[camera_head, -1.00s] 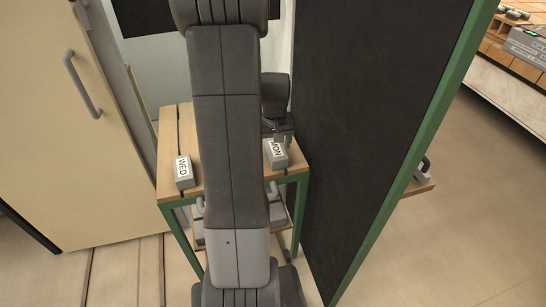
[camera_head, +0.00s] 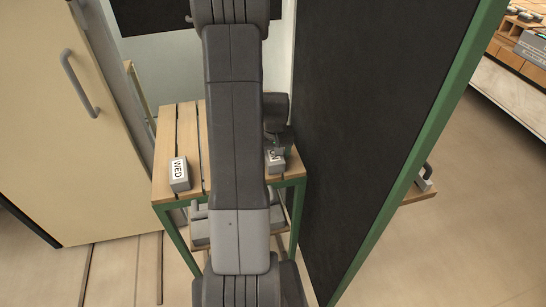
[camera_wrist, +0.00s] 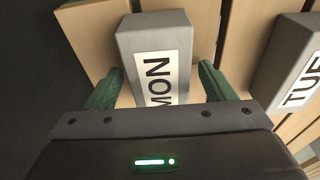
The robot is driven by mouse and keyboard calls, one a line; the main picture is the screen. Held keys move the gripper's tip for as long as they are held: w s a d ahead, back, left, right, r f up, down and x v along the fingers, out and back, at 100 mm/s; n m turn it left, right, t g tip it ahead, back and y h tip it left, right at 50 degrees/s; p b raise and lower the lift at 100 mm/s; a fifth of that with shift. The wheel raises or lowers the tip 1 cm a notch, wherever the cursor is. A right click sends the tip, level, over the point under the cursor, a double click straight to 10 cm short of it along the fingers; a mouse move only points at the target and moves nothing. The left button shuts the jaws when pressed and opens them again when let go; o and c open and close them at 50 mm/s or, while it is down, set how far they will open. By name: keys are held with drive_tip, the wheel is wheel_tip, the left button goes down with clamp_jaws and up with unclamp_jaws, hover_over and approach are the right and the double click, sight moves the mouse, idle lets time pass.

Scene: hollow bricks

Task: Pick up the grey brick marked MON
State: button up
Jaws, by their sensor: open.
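The grey brick marked MON (camera_wrist: 153,32) lies on the slatted wooden table (camera_head: 163,140), its white label facing up. In the wrist view my gripper (camera_wrist: 160,85) is open, with one green finger at the left of the brick and one at the right. The brick's near end is hidden behind the gripper body. In the head view the MON brick (camera_head: 274,166) is at the table's right side, partly covered by my gripper (camera_head: 276,140). I cannot tell whether the fingers touch it.
A grey brick marked WED (camera_head: 179,174) lies on the table's left. A brick marked TUE (camera_wrist: 290,65) is right of MON in the wrist view. A tall black panel with a green frame (camera_head: 385,120) stands close to the table's right. A lower shelf holds grey items.

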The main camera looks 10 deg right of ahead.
drive_tip(key=c, duration=1.4)
drive_tip(key=shift+r, duration=0.1)
